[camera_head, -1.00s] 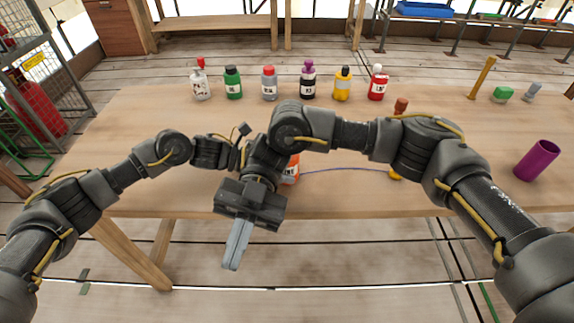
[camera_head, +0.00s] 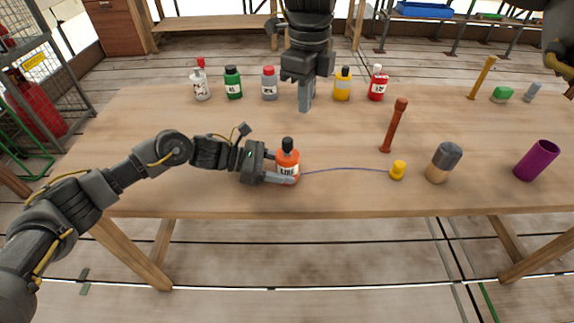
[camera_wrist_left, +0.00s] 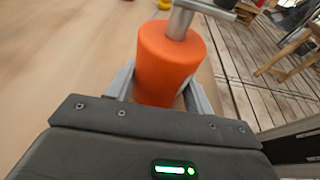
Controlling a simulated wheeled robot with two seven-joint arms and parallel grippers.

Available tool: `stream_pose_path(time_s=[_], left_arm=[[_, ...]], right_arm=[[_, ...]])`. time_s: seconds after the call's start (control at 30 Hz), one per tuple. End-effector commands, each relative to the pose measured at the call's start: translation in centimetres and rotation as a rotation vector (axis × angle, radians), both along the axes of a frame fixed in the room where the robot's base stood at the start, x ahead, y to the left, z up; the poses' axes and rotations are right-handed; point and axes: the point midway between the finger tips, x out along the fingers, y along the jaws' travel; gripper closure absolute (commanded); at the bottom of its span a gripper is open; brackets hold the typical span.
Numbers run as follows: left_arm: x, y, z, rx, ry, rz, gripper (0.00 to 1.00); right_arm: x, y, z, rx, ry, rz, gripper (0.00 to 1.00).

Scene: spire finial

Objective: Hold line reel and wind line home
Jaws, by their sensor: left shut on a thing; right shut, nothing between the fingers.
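The line reel (camera_head: 288,166) is an orange cylinder with a dark top and a white label, upright on the table. My left gripper (camera_head: 284,172) is shut around its body from the left. In the left wrist view, the orange reel (camera_wrist_left: 170,65) sits between the fingers, with a grey metal crank (camera_wrist_left: 180,20) on top. A thin blue line (camera_head: 345,169) runs across the table from the reel to a small yellow piece (camera_head: 398,170). My right gripper (camera_head: 305,103) is shut and empty, at the top middle, well apart from the reel. It hides the bottle behind it.
Several bottles stand along the back, including green (camera_head: 233,82), grey (camera_head: 269,83), yellow (camera_head: 343,84) and red (camera_head: 377,83). Right of the reel are a brown handled tool (camera_head: 394,126), a grey-and-tan cylinder (camera_head: 443,163) and a purple cup (camera_head: 537,160). The table (camera_head: 210,196) front is clear.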

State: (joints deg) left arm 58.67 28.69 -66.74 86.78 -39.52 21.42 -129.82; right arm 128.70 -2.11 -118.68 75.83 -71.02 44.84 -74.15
Motion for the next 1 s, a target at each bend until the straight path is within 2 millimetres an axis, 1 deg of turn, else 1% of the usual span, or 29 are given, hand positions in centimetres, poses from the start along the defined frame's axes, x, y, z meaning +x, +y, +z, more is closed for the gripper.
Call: stream_pose_path(time_s=[0.13, 0.23, 0.7, 0.83, 1.0], left_arm=[[0.0, 0.0, 0.0, 0.000, 0.000, 0.000, 0.61], [0.0, 0.0, 0.0, 0.000, 0.000, 0.000, 0.61], [0.0, 0.0, 0.0, 0.000, 0.000, 0.000, 0.61], [0.0, 0.0, 0.0, 0.000, 0.000, 0.000, 0.61], [0.0, 0.0, 0.0, 0.000, 0.000, 0.000, 0.61]], right_arm=[[0.1, -0.2, 0.1, -0.005, -0.006, 0.006, 1.00], [0.1, -0.2, -0.3, -0.005, -0.004, 0.006, 1.00], [0.0, -0.1, -5.5, -0.003, -0.002, 0.005, 1.00], [0.1, -0.1, -6.2, -0.002, -0.002, 0.005, 1.00], [0.1, -0.1, -6.5, -0.002, -0.003, 0.004, 1.00]])
